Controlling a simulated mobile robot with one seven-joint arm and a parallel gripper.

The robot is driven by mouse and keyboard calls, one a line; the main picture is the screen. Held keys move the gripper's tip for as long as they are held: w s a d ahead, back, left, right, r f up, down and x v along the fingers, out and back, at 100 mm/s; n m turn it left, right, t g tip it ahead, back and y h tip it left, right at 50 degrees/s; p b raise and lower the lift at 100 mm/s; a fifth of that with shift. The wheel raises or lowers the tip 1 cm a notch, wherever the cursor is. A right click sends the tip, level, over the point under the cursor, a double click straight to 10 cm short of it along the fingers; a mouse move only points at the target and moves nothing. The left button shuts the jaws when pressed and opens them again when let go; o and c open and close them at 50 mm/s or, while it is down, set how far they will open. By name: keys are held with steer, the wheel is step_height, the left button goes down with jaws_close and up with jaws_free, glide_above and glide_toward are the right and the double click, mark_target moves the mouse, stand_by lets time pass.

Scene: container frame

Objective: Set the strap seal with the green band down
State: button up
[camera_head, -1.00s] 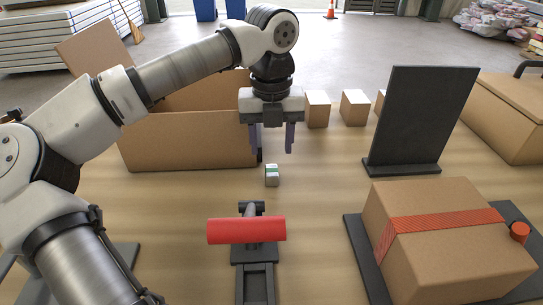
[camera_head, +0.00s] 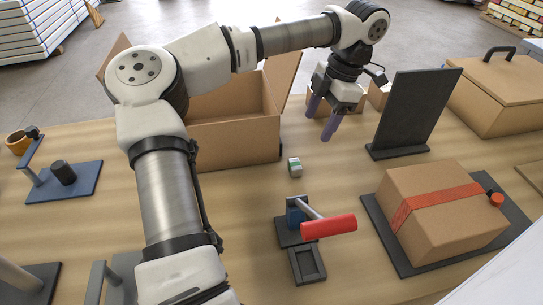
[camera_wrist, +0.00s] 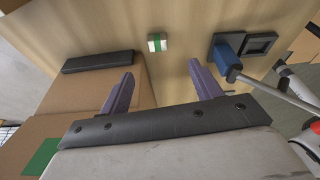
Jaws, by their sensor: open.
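The strap seal, a small pale block with a green band (camera_head: 294,167), rests on the wooden table between the open cardboard box and the red-handled tool. It also shows in the wrist view (camera_wrist: 157,42), beyond my fingertips and clear of them. My gripper (camera_head: 319,122) is above the table, up and to the right of the seal in the head view. Its two purple fingers are apart with nothing between them. In the wrist view the fingers (camera_wrist: 162,72) are spread wide.
An open cardboard box (camera_head: 232,143) stands left of the seal. The red-handled tool (camera_head: 327,228) is in front. A black upright panel (camera_head: 417,108) and a strapped carton (camera_head: 437,220) stand to the right. A blue-based stand (camera_head: 66,182) is at far left. Table around the seal is bare.

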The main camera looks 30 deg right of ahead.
steer(key=m, duration=0.1)
steer(key=p, duration=0.2)
glide_above(296, 164)
steer(key=s+d, duration=0.1)
steer(key=d, duration=0.1)
step_height(296, 164, down, 8)
steer(key=shift+d+r, duration=0.1)
steer(key=shift+w+a+p+x, duration=0.15)
steer(key=shift+p+x, duration=0.45)
steer(key=shift+x, duration=0.75)
steer(key=shift+w+a+p+x, duration=0.15)
steer(key=shift+p+x, duration=0.4)
steer(key=shift+x, duration=0.8)
steer(key=shift+d+r, duration=0.1)
steer(key=shift+r, duration=0.05)
steer(key=c, duration=1.1)
steer(key=shift+c, duration=0.3)
steer(key=shift+r, duration=0.1)
